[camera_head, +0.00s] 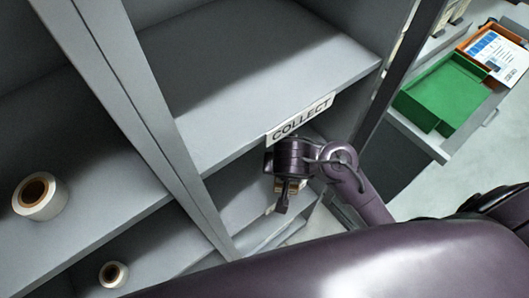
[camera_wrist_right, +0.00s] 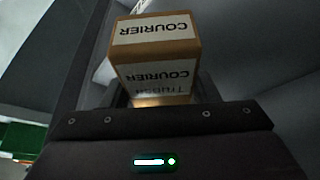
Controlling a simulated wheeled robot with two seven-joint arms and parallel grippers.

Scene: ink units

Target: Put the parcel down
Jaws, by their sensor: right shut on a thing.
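The parcel (camera_wrist_right: 155,55) is a small brown box with white labels reading COURIER, in the right wrist view. My right gripper (camera_wrist_right: 155,98) is shut on it. In the head view my right gripper (camera_head: 285,192) is in front of the grey shelf unit, below the shelf edge with the COLLECT label (camera_head: 300,118). Only a small brown bit of the parcel (camera_head: 293,186) shows there, the rest hidden by the gripper. I cannot tell whether the parcel touches a shelf. My left gripper is not in view.
The COLLECT shelf (camera_head: 260,75) is bare where visible. Upright posts (camera_head: 140,100) divide the bays. White rolls (camera_head: 40,196) stand on the left shelves. A green tray (camera_head: 445,92) and an orange tray (camera_head: 490,50) with papers stand on a counter at the right.

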